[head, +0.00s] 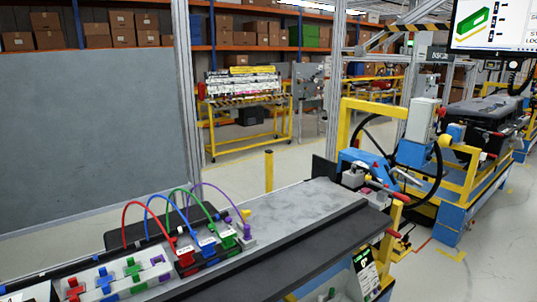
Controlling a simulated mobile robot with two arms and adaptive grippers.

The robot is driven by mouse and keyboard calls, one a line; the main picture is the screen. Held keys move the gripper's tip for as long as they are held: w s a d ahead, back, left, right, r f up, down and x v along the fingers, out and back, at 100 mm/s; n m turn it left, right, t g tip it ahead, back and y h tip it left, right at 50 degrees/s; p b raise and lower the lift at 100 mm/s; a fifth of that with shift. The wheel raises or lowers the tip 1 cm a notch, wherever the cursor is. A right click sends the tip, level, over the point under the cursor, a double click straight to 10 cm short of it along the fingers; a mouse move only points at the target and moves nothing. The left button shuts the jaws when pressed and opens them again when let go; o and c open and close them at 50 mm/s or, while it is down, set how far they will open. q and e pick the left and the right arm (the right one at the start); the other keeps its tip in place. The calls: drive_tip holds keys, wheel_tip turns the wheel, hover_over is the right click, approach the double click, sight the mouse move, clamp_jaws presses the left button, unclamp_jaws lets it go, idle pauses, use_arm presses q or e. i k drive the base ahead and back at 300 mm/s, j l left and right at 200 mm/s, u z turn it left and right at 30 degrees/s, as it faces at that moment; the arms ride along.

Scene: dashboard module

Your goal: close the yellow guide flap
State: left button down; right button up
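A small yellow piece (245,214) stands at the right end of the cable module on the bench. It may be the yellow guide flap, but it is too small to tell for sure or to tell whether it is open or closed. Beside it, the module (188,262) carries red, blue, green and purple looped cables (143,207) with matching coloured connectors. Neither of my grippers shows in the head view.
The long bench (300,218) has a clear grey top right of the module and a dark front strip (305,262). Red, green and purple clips (132,268) sit on a panel at lower left. A blue and yellow fixture (395,160) stands at the bench's far right end.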

sight(244, 214)
drive_tip(key=l+u, duration=0.15)
drive_tip(key=u, duration=0.6)
drive_tip(key=l+u, duration=0.3)
drive_tip(key=l, duration=0.4)
drive_tip(key=l+u, duration=0.35)
drive_tip(key=l, duration=0.35)
drive_tip(key=k+l+u, duration=0.1)
drive_tip(key=l+u, duration=0.2)
drive_tip(key=l, duration=0.35)
drive_tip(key=i+l, duration=0.1)
drive_tip(key=l, duration=0.4)
drive_tip(key=i+l, duration=0.1)
drive_tip(key=l, duration=0.4)
drive_tip(key=i, duration=0.15)
